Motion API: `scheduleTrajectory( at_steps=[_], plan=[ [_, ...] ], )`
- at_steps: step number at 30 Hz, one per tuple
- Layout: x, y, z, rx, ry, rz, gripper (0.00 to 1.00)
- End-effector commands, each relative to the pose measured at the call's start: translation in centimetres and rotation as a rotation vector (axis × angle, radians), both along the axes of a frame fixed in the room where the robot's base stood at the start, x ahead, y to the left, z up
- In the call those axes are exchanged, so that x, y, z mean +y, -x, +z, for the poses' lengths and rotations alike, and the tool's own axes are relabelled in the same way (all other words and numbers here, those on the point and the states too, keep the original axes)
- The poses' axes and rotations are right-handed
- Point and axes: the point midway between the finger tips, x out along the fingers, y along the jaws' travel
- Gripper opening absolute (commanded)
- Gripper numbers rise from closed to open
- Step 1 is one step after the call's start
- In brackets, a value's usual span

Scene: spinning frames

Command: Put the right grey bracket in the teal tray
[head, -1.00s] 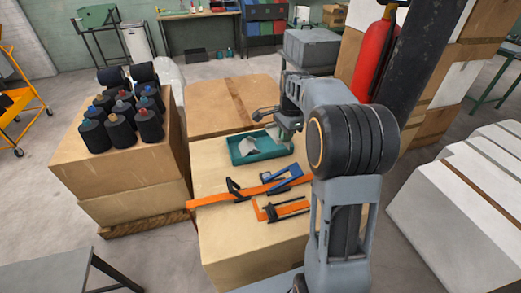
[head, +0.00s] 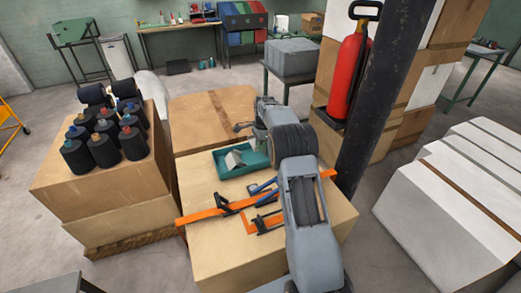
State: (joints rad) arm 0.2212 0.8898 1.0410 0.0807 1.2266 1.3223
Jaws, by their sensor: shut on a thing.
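The teal tray (head: 222,174) sits at the back of the near cardboard box top. A pale grey, angled bracket (head: 234,160) lies in the tray's left part. My gripper (head: 262,140) is at the tray's right end, beside my large dark arm joint. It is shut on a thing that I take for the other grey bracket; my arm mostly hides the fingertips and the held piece. I cannot tell how far it is above the tray floor.
Black spools (head: 103,148) stand on the left box (head: 100,190). A dark post (head: 362,110) and red extinguisher (head: 345,75) are at right.

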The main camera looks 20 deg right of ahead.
Motion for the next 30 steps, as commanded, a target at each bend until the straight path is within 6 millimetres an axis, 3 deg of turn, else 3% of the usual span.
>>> scheduleTrajectory(
  at_steps=[7,14,26,27,30],
  plan=[
    [-0.1,-0.8,-1.0,0.001,0.000,0.000,0.00],
    [-0.1,-0.6,-3.7,0.001,0.000,0.001,0.00],
    [-0.1,-0.6,-4.3,0.000,0.000,0.001,0.00],
    [-0.1,-0.6,-4.2,0.000,0.000,0.001,0.08],
    [-0.1,-0.6,-4.2,0.000,0.000,0.001,0.18]
  ],
)
